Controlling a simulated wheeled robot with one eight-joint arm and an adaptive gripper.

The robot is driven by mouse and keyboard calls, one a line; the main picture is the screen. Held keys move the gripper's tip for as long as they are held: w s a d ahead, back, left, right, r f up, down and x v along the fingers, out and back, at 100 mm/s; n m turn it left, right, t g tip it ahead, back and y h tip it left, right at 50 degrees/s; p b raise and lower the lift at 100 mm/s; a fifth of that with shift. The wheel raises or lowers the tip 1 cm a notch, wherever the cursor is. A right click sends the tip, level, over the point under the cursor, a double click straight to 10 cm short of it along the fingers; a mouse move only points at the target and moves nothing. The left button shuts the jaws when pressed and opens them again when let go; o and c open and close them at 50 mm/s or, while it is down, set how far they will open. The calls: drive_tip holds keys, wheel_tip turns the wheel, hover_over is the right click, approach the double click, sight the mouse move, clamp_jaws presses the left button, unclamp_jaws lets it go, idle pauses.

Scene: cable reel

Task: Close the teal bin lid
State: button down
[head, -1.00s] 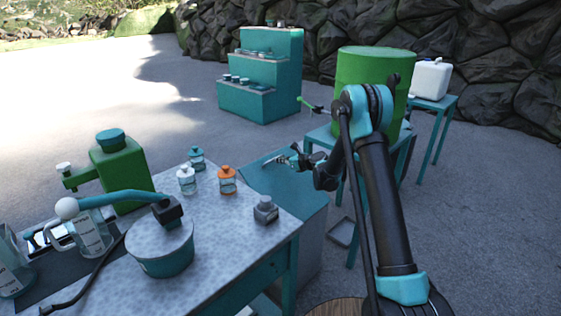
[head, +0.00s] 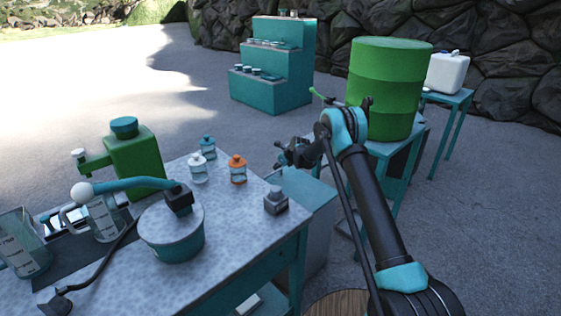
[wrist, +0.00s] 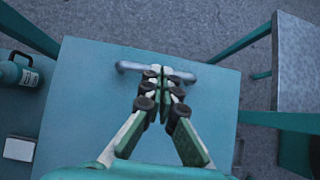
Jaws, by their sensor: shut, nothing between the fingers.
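The teal bin lid (head: 303,188) lies about flat over the bin's grey body (head: 318,235), beside the speckled table. In the wrist view the lid (wrist: 90,100) fills the middle, with a grey bar handle (wrist: 207,76) near its far edge. I cannot tell whether a gap is left under the lid. My gripper (head: 282,153) is above the lid in the head view, shut and empty. In the wrist view its fingertips (wrist: 166,70) are together and cover the middle of the handle. Contact with it cannot be told.
The speckled table (head: 235,225) at left holds several small bottles, a teal pot (head: 172,240) and a green container (head: 137,165). A green drum (head: 388,90) stands on a teal table behind my arm. A stepped teal shelf (head: 270,80) stands farther back on open ground.

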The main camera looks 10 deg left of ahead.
sight(274, 173)
drive_tip(key=shift+w+a+f, duration=0.15)
drive_tip(key=shift+a+f, duration=0.05)
drive_tip(key=shift+f, duration=0.7)
drive_tip(key=shift+w+a+f, duration=0.1)
drive_tip(key=shift+a+f, duration=0.1)
drive_tip(key=shift+f, duration=0.7)
drive_tip(key=shift+d+r, duration=0.2)
drive_tip(key=w+a+r+v, duration=0.1)
drive_tip(key=v, duration=1.3)
drive_tip(key=s+d+r+n+h, duration=0.1)
drive_tip(key=s+d+r+n, duration=0.5)
drive_tip(key=s+d, duration=0.45)
drive_tip(key=s+d+r+n+h, duration=0.2)
drive_tip(key=s+d+r+n, duration=0.45)
drive_tip(key=s+d, duration=0.4)
drive_tip(key=s+d+f+n+h, duration=0.1)
drive_tip(key=s+d+n, duration=0.2)
drive_tip(key=s, duration=0.8)
drive_tip(key=s+d+f+n+h, duration=0.1)
drive_tip(key=s+d+n, duration=0.3)
drive_tip(key=s, duration=0.7)
drive_tip(key=s+d+f+n+h, duration=0.1)
drive_tip(key=s+d+f+n, duration=0.2)
drive_tip(key=s+n, duration=0.3)
drive_tip(key=s+d, duration=0.1)
drive_tip(key=s, duration=0.4)
drive_tip(key=shift+s+d+g, duration=0.25)
drive_tip(key=shift+g, duration=0.15)
